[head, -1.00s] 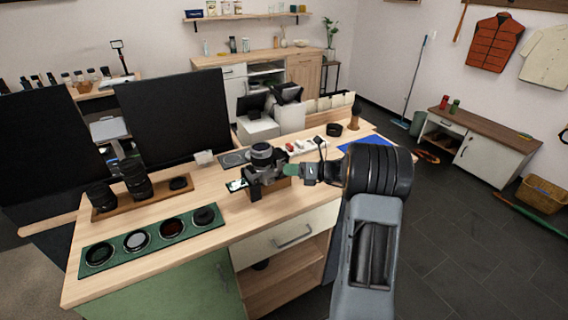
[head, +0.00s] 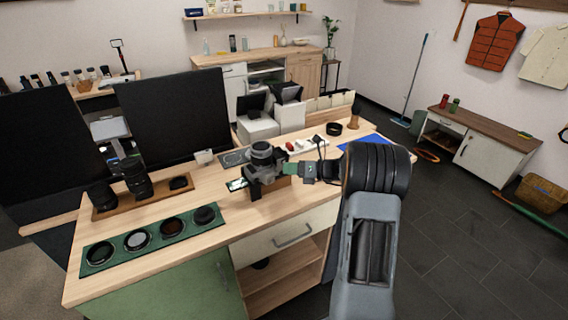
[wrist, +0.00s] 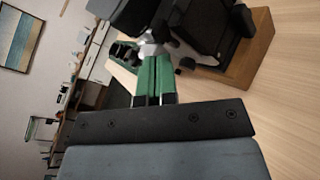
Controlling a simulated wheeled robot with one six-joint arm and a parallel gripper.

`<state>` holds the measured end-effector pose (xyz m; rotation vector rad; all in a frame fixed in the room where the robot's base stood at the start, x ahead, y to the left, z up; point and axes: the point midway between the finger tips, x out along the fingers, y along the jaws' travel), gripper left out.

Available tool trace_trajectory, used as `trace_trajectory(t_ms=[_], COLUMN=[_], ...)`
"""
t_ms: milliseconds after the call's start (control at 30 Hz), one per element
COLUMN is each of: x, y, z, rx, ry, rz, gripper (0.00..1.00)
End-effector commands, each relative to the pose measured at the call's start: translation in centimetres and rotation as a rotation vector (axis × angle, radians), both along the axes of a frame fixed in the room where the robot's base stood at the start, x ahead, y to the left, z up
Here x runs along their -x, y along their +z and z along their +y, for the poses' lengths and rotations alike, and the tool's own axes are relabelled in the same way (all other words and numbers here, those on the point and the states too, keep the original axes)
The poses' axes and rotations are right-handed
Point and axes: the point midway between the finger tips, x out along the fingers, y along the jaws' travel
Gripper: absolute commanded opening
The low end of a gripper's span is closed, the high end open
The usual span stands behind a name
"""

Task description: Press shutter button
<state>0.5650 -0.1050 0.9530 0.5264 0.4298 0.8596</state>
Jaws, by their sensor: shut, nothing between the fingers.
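In the wrist view the dark camera body (wrist: 205,22) fills the top right, beside the wooden block (wrist: 252,58). My gripper (head: 289,170) reaches in from the right of the camera. Its green fingers (wrist: 150,62) are together with nothing between them. Their tips are at a small silvery part by the camera body; I cannot tell whether they touch it. The shutter button cannot be made out clearly.
The workbench (head: 215,225) holds a green tray (head: 120,258) of round filters and a wooden tray (head: 158,194) with lenses at left. A blue mat (head: 362,143) and a black ring (head: 333,129) lie behind my arm. Dark panels stand along the back left.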

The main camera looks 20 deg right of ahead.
Motion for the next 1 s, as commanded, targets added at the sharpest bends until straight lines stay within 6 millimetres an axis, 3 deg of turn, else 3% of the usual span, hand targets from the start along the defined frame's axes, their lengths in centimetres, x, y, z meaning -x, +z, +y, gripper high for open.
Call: trace_trajectory(t_ms=[733,1000], x=[1.6,4.1], y=[0.1,0.2], z=[-0.3,-0.7], rx=[0.000,-0.001], ry=[0.000,-0.003], rz=[0.000,0.001], gripper=[0.00,0.00])
